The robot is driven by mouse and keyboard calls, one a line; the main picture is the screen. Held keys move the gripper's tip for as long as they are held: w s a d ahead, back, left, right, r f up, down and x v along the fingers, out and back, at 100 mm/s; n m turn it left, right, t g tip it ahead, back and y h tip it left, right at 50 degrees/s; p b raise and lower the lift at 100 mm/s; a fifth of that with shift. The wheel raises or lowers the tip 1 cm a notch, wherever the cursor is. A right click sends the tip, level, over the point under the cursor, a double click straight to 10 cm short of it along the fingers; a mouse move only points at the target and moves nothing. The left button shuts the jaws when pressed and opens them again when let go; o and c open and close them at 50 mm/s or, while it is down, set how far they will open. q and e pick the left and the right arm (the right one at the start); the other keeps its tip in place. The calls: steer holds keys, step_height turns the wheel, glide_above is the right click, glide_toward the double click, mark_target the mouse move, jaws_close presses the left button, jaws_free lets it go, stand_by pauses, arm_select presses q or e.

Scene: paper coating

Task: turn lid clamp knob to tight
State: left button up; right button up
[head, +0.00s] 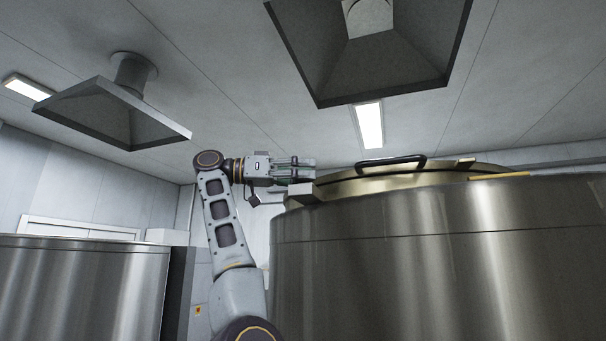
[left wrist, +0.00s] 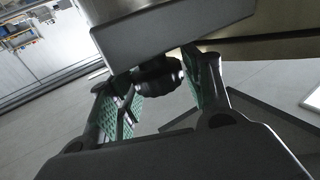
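The lid clamp knob (left wrist: 158,76) is small, dark and round. In the left wrist view it sits under a grey clamp block (left wrist: 165,38). My left gripper (left wrist: 160,82) has its two green-padded fingers on either side of the knob, and their tips appear to press against it. In the head view my left gripper (head: 312,168) points right, at the left edge of the tank's lid (head: 400,180). A pale block (head: 300,192) shows just below the fingers. The knob cannot be made out in the head view. My right gripper is in neither view.
The large steel tank (head: 430,260) fills the right side, with a black handle (head: 392,162) on its lid. Another steel tank (head: 80,290) stands at the left. Two extraction hoods, a near one (head: 375,65) and a far one (head: 110,115), hang from the ceiling.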

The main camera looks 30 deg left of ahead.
arm_select(q)
steer(key=shift+o, duration=0.8)
steer(key=shift+a, duration=0.1)
steer(key=v, duration=1.1)
steer(key=shift+s+a, duration=0.25)
steer(key=shift+a, duration=0.1)
stand_by(0.3)
